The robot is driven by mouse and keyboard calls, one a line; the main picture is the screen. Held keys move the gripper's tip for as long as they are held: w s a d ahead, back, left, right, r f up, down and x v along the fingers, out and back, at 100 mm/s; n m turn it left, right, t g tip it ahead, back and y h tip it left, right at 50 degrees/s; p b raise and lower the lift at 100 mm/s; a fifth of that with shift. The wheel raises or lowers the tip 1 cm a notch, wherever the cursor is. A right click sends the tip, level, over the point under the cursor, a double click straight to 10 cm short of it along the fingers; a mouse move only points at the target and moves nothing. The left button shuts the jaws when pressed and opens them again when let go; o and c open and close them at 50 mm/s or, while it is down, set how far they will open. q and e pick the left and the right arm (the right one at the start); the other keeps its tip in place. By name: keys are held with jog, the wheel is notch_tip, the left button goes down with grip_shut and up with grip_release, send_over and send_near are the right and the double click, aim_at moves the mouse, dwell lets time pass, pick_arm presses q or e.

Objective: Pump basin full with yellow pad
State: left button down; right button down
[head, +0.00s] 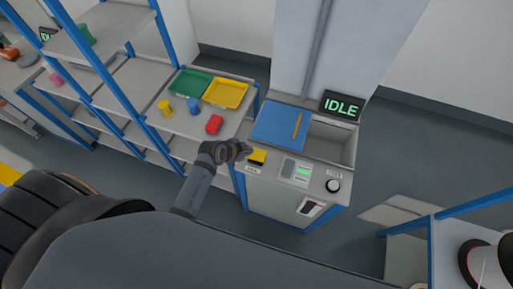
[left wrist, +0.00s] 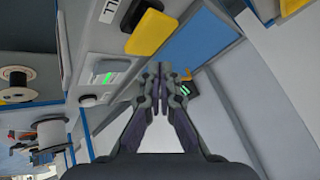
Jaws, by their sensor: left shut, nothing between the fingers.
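The yellow pad (head: 257,155) sits on the near left corner of the machine top, with a dark part at its side. In the left wrist view the yellow pad (left wrist: 150,32) lies above the fingertips in the picture. My left gripper (head: 240,150) is just left of the pad; I cannot tell if it touches. In the left wrist view its fingers (left wrist: 160,75) are closed together with nothing between them. The open grey basin (head: 338,143) is at the machine's right, beside the blue panel (head: 275,125). My right gripper is not in view.
The display (head: 341,106) reads IDLE. A shelf to the left holds a green tray (head: 189,82), a yellow tray (head: 225,92) and a red part (head: 214,124).

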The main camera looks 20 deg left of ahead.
pick_arm(q)
jog(key=w+r+m, duration=0.1)
jog(key=w+d+r, duration=0.1)
jog(key=r, duration=0.1)
jog(key=w+d+r+m+t, duration=0.1)
jog(key=shift+w+r+m+h, duration=0.15)
jog(key=shift+w+m+h, duration=0.15)
jog(key=shift+h, duration=0.1)
jog(key=shift+s, duration=0.1)
jog(key=b, duration=0.7)
send_over(261, 150)
jog(key=s+a, duration=0.2)
jog(key=s, duration=0.1)
jog(key=f, duration=0.7)
jog(key=shift+d+f, duration=0.2)
jog(key=shift+f, duration=0.15)
jog(key=shift+w+f+b, duration=0.1)
jog(key=shift+f+b, duration=0.2)
jog(key=shift+f, duration=0.35)
jog(key=shift+r, duration=0.1)
jog(key=shift+f, duration=0.45)
